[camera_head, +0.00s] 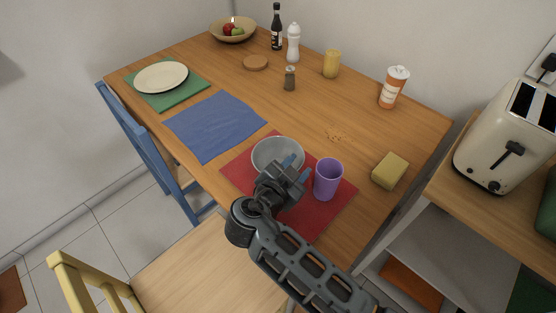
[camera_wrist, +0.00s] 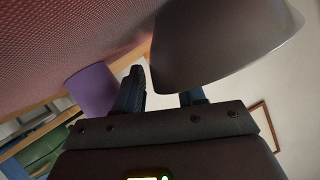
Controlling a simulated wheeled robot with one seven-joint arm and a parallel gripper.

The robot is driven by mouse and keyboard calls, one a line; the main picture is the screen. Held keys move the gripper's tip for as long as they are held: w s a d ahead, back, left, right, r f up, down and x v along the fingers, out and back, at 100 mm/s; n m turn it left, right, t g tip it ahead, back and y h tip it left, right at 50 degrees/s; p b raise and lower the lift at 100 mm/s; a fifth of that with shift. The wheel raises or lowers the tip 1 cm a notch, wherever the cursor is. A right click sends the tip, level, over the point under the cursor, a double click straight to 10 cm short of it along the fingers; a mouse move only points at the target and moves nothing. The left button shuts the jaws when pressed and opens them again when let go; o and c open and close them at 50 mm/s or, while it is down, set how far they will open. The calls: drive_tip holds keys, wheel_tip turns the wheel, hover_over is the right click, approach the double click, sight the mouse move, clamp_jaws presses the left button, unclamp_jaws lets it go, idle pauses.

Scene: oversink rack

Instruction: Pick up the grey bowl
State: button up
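The grey bowl (camera_head: 274,147) sits on the red mat (camera_head: 238,170) at the near side of the table, its near right part hidden behind my gripper. My gripper (camera_head: 297,167) is at the bowl's near right rim, with its two blue-tipped fingers apart. In the wrist view the bowl (camera_wrist: 215,40) fills the upper right, close to the fingers. One finger (camera_wrist: 131,92) stands clear to the left of the bowl, and the other is partly hidden behind it. I cannot tell whether either finger touches the bowl.
A purple cup (camera_head: 327,180) stands close to the right of my gripper. A yellow sponge-like block (camera_head: 389,171) lies further right. A blue mat (camera_head: 214,126) is left of the bowl. Chairs (camera_head: 150,140) stand along the near side. The table behind the bowl is mostly clear.

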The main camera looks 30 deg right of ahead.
clamp_jaws()
idle(0.4)
